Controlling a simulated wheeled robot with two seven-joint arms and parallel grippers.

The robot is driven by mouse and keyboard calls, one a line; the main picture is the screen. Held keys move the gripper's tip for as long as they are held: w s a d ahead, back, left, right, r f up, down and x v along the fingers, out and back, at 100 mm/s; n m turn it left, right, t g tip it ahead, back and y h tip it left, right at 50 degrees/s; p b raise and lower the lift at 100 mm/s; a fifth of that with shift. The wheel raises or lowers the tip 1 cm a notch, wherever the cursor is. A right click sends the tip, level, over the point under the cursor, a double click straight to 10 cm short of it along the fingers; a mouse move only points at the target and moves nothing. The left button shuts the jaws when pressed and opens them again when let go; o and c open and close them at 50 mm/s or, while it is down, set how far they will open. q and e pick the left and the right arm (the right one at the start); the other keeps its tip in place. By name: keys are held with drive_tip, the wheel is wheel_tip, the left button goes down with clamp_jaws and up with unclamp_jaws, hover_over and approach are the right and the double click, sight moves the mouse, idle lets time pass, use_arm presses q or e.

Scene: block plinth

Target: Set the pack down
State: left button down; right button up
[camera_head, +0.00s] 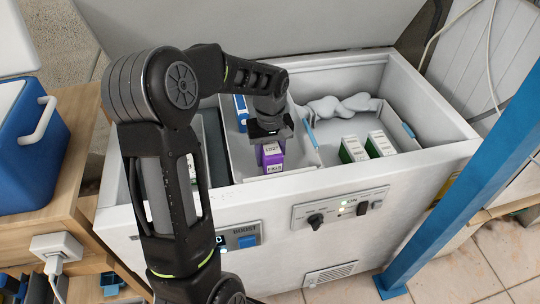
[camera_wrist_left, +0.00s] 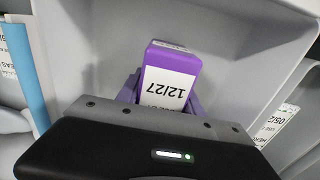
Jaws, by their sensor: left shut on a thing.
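A purple pack (camera_head: 272,163) with a white label sits between the fingers of my left gripper (camera_head: 269,138), inside the middle compartment of an open white chest freezer (camera_head: 345,178). In the left wrist view the pack (camera_wrist_left: 176,58) shows its purple end and the label "12/27", with the gripper (camera_wrist_left: 165,95) shut around it. The compartment's pale walls and floor surround it. I cannot tell whether the pack touches the floor. My right gripper is not in view.
Green-and-white packs (camera_head: 352,149) stand in the right compartment, near a lumpy grey-white mass (camera_head: 343,106). A blue-edged divider (camera_head: 309,130) separates the compartments. A blue pack (camera_head: 241,112) lies behind my gripper. A blue post (camera_head: 465,160) stands at right, a blue cooler (camera_head: 30,145) at left.

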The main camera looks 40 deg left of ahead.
use_arm(q)
drive_tip(key=shift+f, duration=0.1)
drive_tip(key=c, duration=0.8)
unclamp_jaws()
drive_tip(key=shift+o, duration=0.2)
drive_tip(key=shift+r, duration=0.25)
wheel_tip(320, 180, up, 12)
drive_tip(key=shift+f+p, duration=0.1)
drive_tip(key=shift+p, duration=0.85)
